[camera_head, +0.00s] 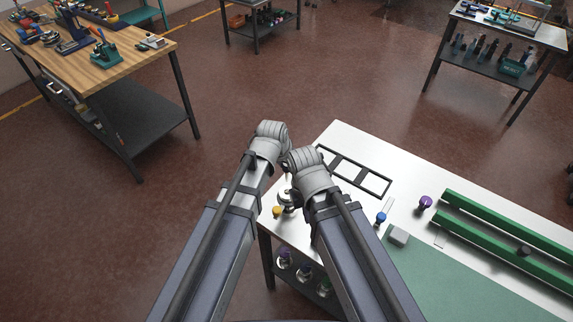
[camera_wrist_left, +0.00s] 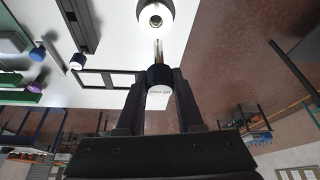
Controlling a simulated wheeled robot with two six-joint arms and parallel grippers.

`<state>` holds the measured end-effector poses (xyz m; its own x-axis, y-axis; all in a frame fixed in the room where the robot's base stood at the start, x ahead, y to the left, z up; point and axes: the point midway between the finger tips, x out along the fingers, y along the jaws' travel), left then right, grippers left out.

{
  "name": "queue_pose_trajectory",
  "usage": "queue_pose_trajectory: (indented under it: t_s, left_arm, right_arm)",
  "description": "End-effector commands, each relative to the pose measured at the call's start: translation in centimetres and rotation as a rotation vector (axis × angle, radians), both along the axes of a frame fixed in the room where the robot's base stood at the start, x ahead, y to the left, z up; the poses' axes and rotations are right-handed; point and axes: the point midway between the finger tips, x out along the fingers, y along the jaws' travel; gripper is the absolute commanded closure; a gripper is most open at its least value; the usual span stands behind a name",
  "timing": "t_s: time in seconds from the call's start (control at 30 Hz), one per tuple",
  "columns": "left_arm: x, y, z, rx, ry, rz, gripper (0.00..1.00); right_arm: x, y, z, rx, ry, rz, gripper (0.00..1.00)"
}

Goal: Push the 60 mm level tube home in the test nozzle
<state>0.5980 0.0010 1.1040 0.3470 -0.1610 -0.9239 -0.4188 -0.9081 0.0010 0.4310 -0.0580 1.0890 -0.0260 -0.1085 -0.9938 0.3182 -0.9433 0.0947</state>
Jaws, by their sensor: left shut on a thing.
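The level tube (camera_wrist_left: 158,50) is a thin metallic tube with a black collar and a white, lettered end cap (camera_wrist_left: 160,92). My left gripper (camera_wrist_left: 160,78) is shut on its collar in the left wrist view. The test nozzle (camera_wrist_left: 153,16) is a white round part with a dark bore, at the top of that view. The tube's tip points at the nozzle's near rim; I cannot tell whether it touches or enters. In the head view my forearms hide the left gripper's fingers and the tube. My right gripper's fingers are hidden too.
The white table (camera_head: 345,140) carries a black slotted frame (camera_head: 368,178), a purple knob (camera_head: 425,202), a blue-headed piece (camera_head: 381,217), a grey block (camera_head: 398,236) and green rails (camera_head: 508,228). A silvery fitting (camera_head: 286,203) and yellow knob (camera_head: 276,212) sit near the left edge.

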Motion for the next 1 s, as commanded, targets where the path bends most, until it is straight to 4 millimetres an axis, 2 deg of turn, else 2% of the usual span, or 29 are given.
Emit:
queue_pose_trajectory:
  t_s: [0.47, 1.0]
  left_arm:
    - [0.0, 0.0, -0.4, 0.000, 0.000, 0.000, 1.00]
    - [0.0, 0.0, -3.6, 0.000, 0.000, 0.000, 1.00]
  right_arm:
    - [0.0, 0.0, -0.4, 0.000, 0.000, 0.000, 1.00]
    - [0.0, 0.0, -3.6, -0.002, 0.000, 0.007, 1.00]
